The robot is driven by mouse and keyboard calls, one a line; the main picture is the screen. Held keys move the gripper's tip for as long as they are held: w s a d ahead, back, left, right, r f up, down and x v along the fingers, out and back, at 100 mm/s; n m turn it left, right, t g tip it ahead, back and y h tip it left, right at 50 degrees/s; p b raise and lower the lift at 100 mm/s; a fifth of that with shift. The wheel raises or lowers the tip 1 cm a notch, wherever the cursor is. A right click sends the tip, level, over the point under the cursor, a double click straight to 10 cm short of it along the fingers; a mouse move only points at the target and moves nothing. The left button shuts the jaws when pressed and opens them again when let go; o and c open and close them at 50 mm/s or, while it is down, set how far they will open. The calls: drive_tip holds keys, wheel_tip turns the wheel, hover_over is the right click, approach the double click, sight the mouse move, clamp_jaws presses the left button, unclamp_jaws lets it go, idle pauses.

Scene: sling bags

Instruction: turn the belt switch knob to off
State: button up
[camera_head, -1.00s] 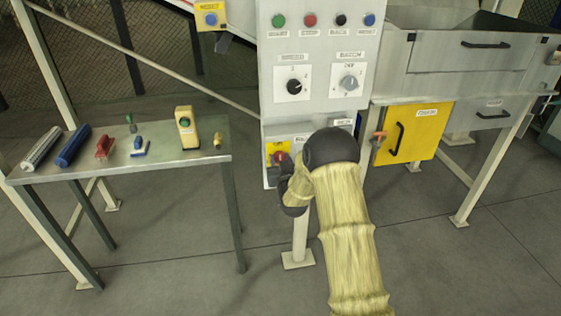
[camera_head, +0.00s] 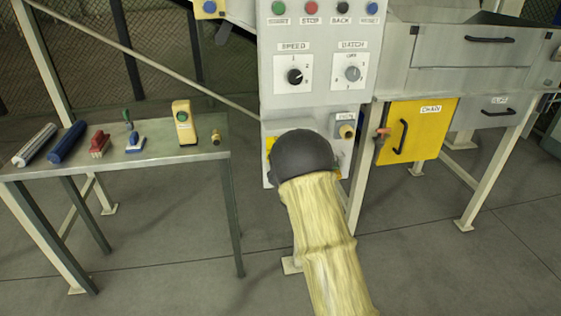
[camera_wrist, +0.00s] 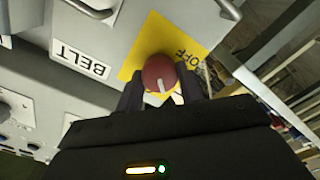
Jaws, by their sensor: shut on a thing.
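The red belt switch knob (camera_wrist: 158,69) sits on a yellow plate (camera_wrist: 139,49) in the wrist view. The plate carries the word OFF at its right, and a white BELT label (camera_wrist: 80,61) appears upside down beside it. The knob's white mark points down in the picture, not at the word OFF. My gripper (camera_wrist: 160,87) is shut on the knob, one finger on each side. In the head view my arm hides the knob and gripper; only a yellow sliver of the plate (camera_head: 270,147) shows.
The control panel (camera_head: 320,105) has SPEED (camera_head: 294,76) and BATCH (camera_head: 352,73) dials above. A side table (camera_head: 165,154) with small tools stands left.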

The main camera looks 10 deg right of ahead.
drive_tip(key=n+b, duration=0.2)
drive_tip(key=n, duration=0.2)
drive_tip(key=n+b, duration=0.2)
drive_tip(key=n, duration=0.2)
drive_tip(key=shift+f+n, duration=0.2)
drive_tip(key=shift+n, duration=0.2)
drive_tip(key=o, duration=1)
drive_tip(key=shift+r, duration=0.1)
drive_tip(key=s, duration=1.7)
drive_tip(key=shift+s+p, duration=0.25)
drive_tip(key=shift+p, duration=0.05)
